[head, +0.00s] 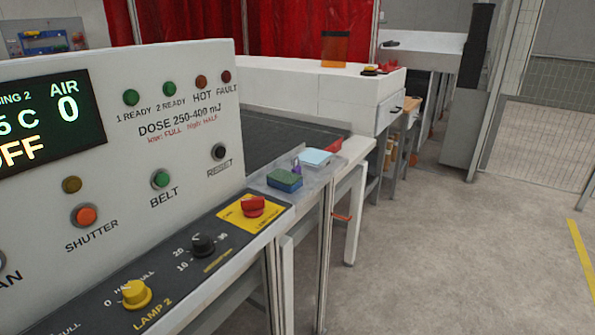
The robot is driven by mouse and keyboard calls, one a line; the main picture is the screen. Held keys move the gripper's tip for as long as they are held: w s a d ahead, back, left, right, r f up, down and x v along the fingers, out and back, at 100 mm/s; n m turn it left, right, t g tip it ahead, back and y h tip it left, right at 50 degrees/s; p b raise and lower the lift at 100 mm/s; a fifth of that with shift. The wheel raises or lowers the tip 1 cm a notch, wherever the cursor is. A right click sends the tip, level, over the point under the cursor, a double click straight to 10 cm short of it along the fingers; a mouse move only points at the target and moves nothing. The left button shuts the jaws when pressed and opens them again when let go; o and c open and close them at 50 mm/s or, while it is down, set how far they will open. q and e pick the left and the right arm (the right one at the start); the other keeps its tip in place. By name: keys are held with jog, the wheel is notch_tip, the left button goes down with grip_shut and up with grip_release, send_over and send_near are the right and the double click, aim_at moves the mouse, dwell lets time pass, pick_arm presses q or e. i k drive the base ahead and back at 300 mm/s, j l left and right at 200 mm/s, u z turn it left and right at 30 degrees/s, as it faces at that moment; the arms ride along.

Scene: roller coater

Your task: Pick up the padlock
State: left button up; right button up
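A small purple object that looks like the padlock (296,168) sits on the grey ledge at the end of the control panel. It is between a blue block with a green top (284,180) and a light blue pad (315,158). It is small in the picture, and its lower part seems hidden behind the blue and green block. Neither of my grippers is in view.
The control panel (180,135) with lamps and buttons fills the left. A red rotary switch (254,206) and a yellow knob (136,294) stick up from its sloped front. The floor (440,260) at right is clear.

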aim_at(296, 169)
jog(key=z, duration=0.95)
jog(key=i+l, duration=0.1)
jog(key=i, duration=4.1)
jog(key=u, duration=2.7)
